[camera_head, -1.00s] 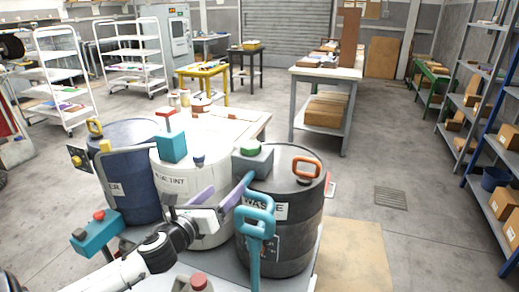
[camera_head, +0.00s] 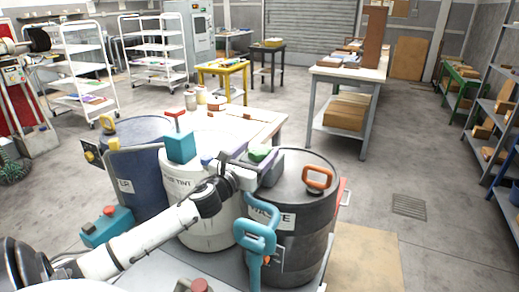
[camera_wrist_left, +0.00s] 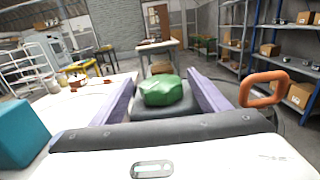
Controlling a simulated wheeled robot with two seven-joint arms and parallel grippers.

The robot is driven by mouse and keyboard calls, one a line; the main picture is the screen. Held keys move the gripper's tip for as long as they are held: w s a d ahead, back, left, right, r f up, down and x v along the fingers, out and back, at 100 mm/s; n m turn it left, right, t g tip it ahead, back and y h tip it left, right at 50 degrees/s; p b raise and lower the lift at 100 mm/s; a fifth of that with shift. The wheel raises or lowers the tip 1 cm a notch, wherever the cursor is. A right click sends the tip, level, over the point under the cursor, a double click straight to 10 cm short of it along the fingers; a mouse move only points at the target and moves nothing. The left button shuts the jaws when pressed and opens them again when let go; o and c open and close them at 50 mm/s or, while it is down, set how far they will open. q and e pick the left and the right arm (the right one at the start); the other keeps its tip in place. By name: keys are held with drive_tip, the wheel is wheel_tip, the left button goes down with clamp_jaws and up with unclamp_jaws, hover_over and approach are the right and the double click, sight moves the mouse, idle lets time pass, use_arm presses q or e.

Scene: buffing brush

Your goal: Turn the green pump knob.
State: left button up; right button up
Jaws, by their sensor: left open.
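The green pump knob (camera_head: 260,153) sits on a grey block on top of the dark drum labelled as waste (camera_head: 304,228). It also shows in the left wrist view (camera_wrist_left: 162,91), near the middle. My left gripper (camera_head: 254,161) is open, with its lilac fingers reaching to the knob from the left. In the left wrist view one finger lies on each side of the knob, with visible gaps, so it is not clamped. Part of the grey block is hidden behind the gripper. My right gripper is not in view.
An orange handle (camera_head: 317,178) stands on the drum right of the knob. A turquoise handle (camera_head: 257,246) rises in front. A white drum (camera_head: 205,229) with a turquoise box (camera_head: 180,147) and a blue drum (camera_head: 145,196) stand left. The floor at right is open.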

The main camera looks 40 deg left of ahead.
use_arm(q)
drive_tip(key=shift+x, duration=0.8)
drive_tip(key=shift+c, duration=0.4)
drive_tip(key=c, duration=1)
drive_tip(key=shift+o, duration=0.2)
drive_tip(key=shift+f+m+h, duration=0.1)
drive_tip(key=shift+m+h, duration=0.2)
drive_tip(key=shift+h, duration=0.2)
